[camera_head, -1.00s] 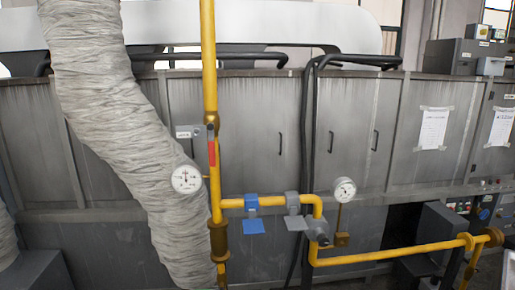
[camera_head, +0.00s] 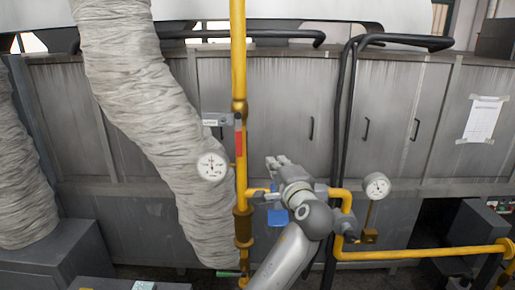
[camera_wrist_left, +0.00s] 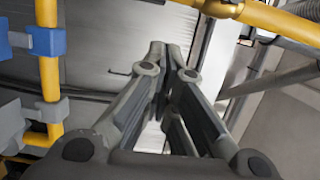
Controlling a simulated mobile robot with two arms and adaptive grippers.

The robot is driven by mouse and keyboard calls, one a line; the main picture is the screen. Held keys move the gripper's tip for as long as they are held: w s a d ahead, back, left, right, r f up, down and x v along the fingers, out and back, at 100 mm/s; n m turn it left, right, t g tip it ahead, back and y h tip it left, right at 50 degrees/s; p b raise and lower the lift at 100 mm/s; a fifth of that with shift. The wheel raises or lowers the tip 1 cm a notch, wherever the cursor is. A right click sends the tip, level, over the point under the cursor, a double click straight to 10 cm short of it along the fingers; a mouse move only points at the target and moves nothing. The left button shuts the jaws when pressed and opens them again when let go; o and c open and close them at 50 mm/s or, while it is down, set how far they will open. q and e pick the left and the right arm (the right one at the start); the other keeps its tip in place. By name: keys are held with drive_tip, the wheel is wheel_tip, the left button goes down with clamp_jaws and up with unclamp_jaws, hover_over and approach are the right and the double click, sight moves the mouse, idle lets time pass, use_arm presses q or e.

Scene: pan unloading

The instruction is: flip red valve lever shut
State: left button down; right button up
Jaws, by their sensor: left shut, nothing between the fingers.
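The red valve lever (camera_head: 239,140) lies along the vertical yellow pipe (camera_head: 238,70) and points up and down. My left gripper (camera_head: 271,161) is shut and empty. In the head view it appears right of and a little below the lever, apart from it in the picture; the depth between them is hard to judge. In the left wrist view my left gripper's fingers (camera_wrist_left: 167,48) meet at the tips in front of a grey panel, and the red lever does not show there. My right gripper is not in view.
A white gauge (camera_head: 212,166) sits left of the pipe, another gauge (camera_head: 376,185) to the right. A blue lever (camera_head: 277,217) hangs near the horizontal yellow pipe, partly behind my left arm. A wrapped grey duct (camera_head: 150,110) runs down on the left. Grey cabinets stand behind.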

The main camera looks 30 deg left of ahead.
sight(239, 135)
use_arm(q)
drive_tip(key=shift+w+a, duration=0.1)
drive_tip(key=w+a+p, duration=0.4)
drive_tip(key=a+p, duration=0.2)
drive_tip(key=a, duration=0.4)
drive_tip(key=shift+w+a, duration=0.2)
drive_tip(key=shift+w, duration=0.2)
drive_tip(key=shift+f, duration=0.1)
